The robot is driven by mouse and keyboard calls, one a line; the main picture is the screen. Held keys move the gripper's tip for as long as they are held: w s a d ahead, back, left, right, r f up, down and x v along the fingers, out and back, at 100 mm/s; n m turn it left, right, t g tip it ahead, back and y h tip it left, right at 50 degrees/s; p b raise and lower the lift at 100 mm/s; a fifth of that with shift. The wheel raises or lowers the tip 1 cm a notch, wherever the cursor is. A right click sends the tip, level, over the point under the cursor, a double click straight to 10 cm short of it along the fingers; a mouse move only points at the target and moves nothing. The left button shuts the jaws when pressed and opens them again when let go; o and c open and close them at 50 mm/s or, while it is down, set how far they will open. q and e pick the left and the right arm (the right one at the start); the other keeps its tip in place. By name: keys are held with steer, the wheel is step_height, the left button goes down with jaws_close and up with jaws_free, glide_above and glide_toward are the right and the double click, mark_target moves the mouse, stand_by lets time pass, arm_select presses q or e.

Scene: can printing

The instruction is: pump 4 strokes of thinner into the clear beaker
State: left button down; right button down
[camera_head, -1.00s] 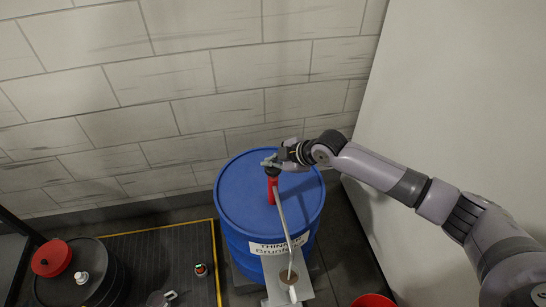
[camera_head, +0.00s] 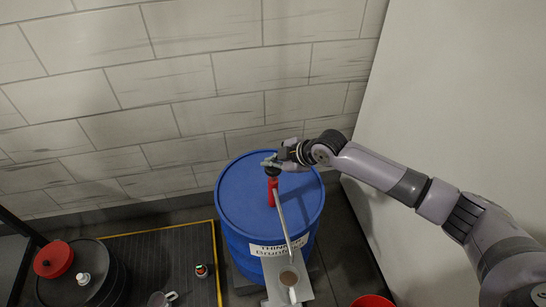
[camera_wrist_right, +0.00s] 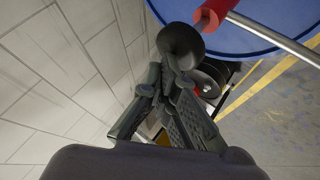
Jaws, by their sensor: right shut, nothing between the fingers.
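A blue drum (camera_head: 235,200) labelled as thinner stands by the wall. On its lid is a red hand pump (camera_head: 272,192) with a black knob (camera_head: 272,172) on top; a thin metal spout (camera_head: 283,222) slopes towards the front. My right gripper (camera_head: 270,162) is shut and empty at the knob. In the right wrist view its fingertips (camera_wrist_right: 168,72) are at the black knob (camera_wrist_right: 181,45); contact is hard to judge. My left gripper is out of view.
At the lower left are a black drum (camera_head: 112,283) with a red round item (camera_head: 53,260), a yellow-edged mat (camera_head: 150,250), a small can (camera_head: 202,271) and another handled cup (camera_head: 158,300). A red container (camera_head: 372,301) is at the bottom edge. A pale panel stands right.

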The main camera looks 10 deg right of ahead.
steer(key=shift+r+p, duration=1.55)
steer(key=shift+r, duration=0.5)
steer(key=shift+w, duration=0.1)
step_height(320, 180, up, 5)
steer(key=p, duration=0.4)
